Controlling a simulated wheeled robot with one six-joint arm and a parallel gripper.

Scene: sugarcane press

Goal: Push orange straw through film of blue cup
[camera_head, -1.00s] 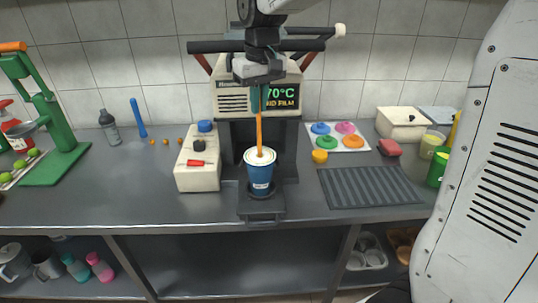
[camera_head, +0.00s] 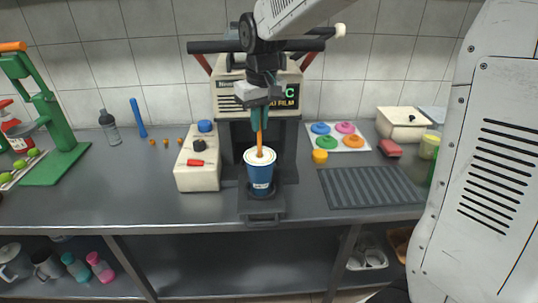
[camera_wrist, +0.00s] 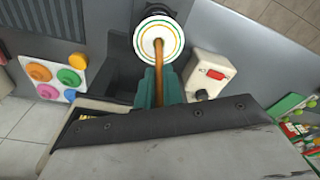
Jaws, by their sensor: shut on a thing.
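The blue cup (camera_head: 260,176) stands upright on the tray of the sealing machine (camera_head: 258,100), its top covered by a pale film with a ring print. In the wrist view the cup's film top (camera_wrist: 158,40) shows below the straw. My gripper (camera_head: 260,108) is above the cup, shut on the orange straw (camera_head: 259,140). The straw is near upright, and its lower end meets the film near the middle. It also shows in the wrist view (camera_wrist: 159,75) between the green fingers. I cannot tell whether its tip has pierced the film.
A control box (camera_head: 199,158) with a red switch stands close left of the cup. A ribbed dark mat (camera_head: 370,187) and a board of coloured lids (camera_head: 337,136) lie to the right. The counter's front left is clear.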

